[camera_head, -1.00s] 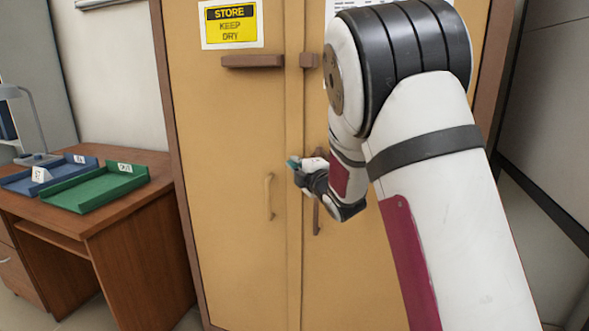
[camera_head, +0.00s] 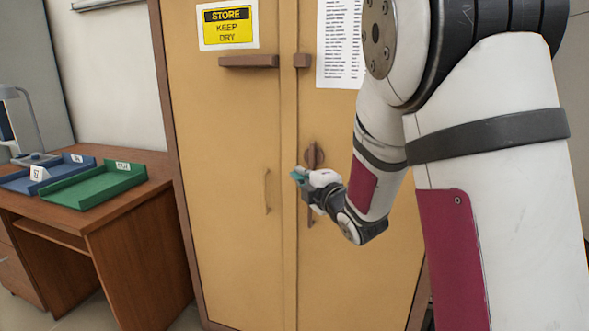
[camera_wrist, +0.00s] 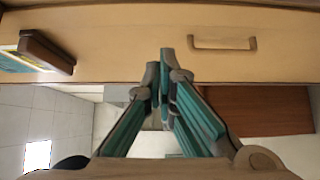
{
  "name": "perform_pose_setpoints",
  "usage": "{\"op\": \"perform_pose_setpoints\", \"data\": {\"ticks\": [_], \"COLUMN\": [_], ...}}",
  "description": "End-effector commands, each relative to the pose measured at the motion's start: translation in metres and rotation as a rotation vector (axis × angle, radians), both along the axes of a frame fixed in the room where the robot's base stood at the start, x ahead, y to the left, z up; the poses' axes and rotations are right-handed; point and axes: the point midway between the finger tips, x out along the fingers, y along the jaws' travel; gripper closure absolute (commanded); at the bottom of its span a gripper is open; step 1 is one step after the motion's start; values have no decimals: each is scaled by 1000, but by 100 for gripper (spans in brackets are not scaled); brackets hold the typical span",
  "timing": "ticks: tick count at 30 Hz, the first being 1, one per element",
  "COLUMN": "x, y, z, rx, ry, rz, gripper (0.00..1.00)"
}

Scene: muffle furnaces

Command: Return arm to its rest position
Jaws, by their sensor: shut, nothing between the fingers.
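My gripper (camera_head: 300,175) is in front of the tan cabinet (camera_head: 225,130), close to the seam between its two doors in the head view. In the wrist view my gripper (camera_wrist: 163,62) shows its teal fingers brought together at the tips with nothing between them. Both cabinet doors look closed. My arm crosses the right side of the head view, bent at the elbow, and hides part of the right door.
A wooden desk (camera_head: 130,215) stands at the left with a green tray (camera_head: 98,188), a blue tray (camera_head: 20,183) and a grey lamp (camera_head: 25,110). The cabinet handle (camera_head: 267,190) sticks out near my gripper.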

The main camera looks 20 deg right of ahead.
Motion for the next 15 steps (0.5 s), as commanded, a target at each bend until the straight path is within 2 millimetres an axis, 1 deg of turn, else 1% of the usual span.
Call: {"op": "perform_pose_setpoints", "data": {"ticks": [3,9,13,15], "x": [-8,-12,-21,-32], "y": [-1,-3,-10,-16], "z": [0,1,3,3], "rx": [0,18,106,187], "ry": [0,16,98,172], "rz": [0,-11,-63,-111], "gripper": [100,100,100,100]}}
